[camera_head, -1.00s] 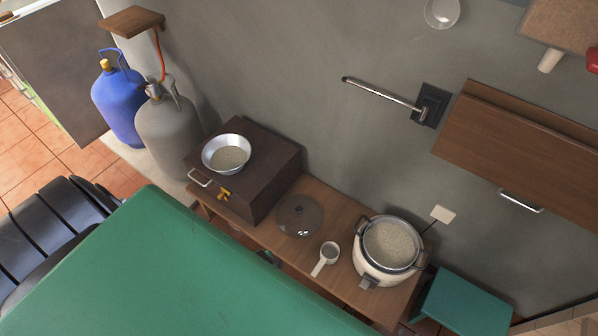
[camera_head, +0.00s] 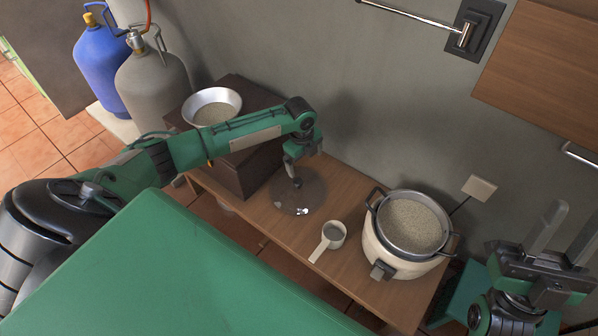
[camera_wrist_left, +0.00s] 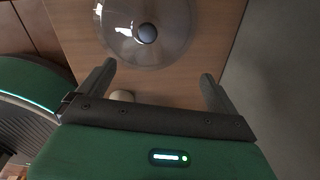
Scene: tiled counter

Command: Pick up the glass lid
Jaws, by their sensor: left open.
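The glass lid (camera_head: 312,193) lies flat on the wooden counter, see-through, with a dark round knob. It also shows at the top of the left wrist view (camera_wrist_left: 172,47), knob near its middle. My left gripper (camera_head: 291,176) hangs over the lid's far-left part in the head view. In the wrist view its two fingers (camera_wrist_left: 158,70) are spread, with nothing between them, and the lid's knob lies beyond the tips. My right gripper (camera_head: 568,228) is at the lower right, its two fingers apart and empty, away from the lid.
A white measuring cup (camera_head: 333,236) and a rice cooker (camera_head: 399,266) filled with grain stand right of the lid. A dark brown box (camera_head: 235,178) with a metal bowl (camera_head: 212,95) is on the left. The grey wall (camera_head: 330,60) rises behind.

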